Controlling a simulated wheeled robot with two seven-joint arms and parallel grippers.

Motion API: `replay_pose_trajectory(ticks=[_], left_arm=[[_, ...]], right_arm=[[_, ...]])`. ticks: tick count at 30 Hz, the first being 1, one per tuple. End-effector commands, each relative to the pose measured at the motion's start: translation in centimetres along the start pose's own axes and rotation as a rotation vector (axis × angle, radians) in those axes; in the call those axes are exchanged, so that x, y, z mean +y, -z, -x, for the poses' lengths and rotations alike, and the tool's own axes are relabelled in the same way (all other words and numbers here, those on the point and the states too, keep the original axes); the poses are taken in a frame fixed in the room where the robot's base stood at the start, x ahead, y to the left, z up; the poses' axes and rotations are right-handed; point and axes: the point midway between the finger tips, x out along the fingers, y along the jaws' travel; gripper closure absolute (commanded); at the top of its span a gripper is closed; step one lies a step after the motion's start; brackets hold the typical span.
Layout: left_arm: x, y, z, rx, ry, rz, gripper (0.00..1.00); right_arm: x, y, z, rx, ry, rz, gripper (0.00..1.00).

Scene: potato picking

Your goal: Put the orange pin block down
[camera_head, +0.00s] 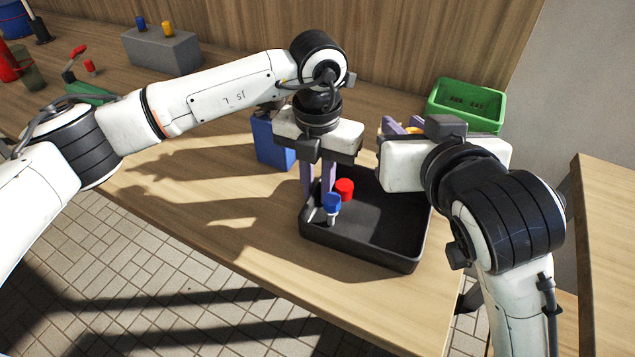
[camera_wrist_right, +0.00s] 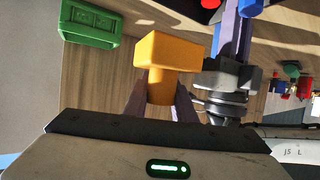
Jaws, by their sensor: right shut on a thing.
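The orange pin block (camera_wrist_right: 167,52) is in the right wrist view, a wide orange head on a narrower stem. My right gripper (camera_wrist_right: 160,100) is shut on its stem, with the head beyond the fingertips. In the head view my right gripper (camera_head: 388,126) is above the far right of the black tray (camera_head: 366,258), and only a bit of orange shows by its fingers. My left gripper (camera_head: 318,190) points down at the tray's left part. Its fingers look apart. A blue pin block (camera_head: 332,203) with a pale stem is by its fingertips, and a red one (camera_head: 344,188) lies behind.
A green bin (camera_head: 466,104) stands at the back right. A blue box (camera_head: 271,142) is behind my left gripper. A grey block (camera_head: 162,50) with blue and yellow pins stands at the back left. The tray's right half looks clear.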

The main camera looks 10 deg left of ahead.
Motion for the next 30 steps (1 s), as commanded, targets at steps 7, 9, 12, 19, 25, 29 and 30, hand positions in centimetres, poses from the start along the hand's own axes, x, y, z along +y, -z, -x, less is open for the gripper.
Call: replay_pose_trajectory(ticks=[7, 9, 12, 19, 25, 29, 30], left_arm=[[0.0, 0.0, 0.0, 0.000, 0.000, 0.000, 1.00], [0.0, 0.0, 0.1, 0.000, 0.000, 0.000, 1.00], [0.0, 0.0, 0.1, 0.000, 0.000, 0.000, 1.00], [0.0, 0.0, 0.1, 0.000, 0.001, 0.000, 1.00], [0.0, 0.0, 0.1, 0.000, 0.001, 0.000, 1.00], [0.0, 0.0, 0.1, 0.000, 0.001, 0.000, 1.00], [0.0, 0.0, 0.1, 0.000, 0.001, 0.000, 1.00]], right_arm=[[0.0, 0.1, 0.0, 0.003, 0.000, 0.000, 1.00], [0.0, 0.0, -0.1, 0.003, 0.007, 0.006, 1.00], [-0.1, -0.5, -0.4, 0.004, 0.047, 0.037, 1.00], [-0.7, -2.2, -1.0, 0.004, 0.219, 0.113, 1.00], [-1.0, -3.7, -1.2, 0.000, 0.299, 0.125, 1.00], [-1.1, -6.1, -2.0, -0.005, 0.306, 0.125, 1.00], [-1.1, -6.7, -2.3, -0.002, 0.305, 0.125, 1.00]])
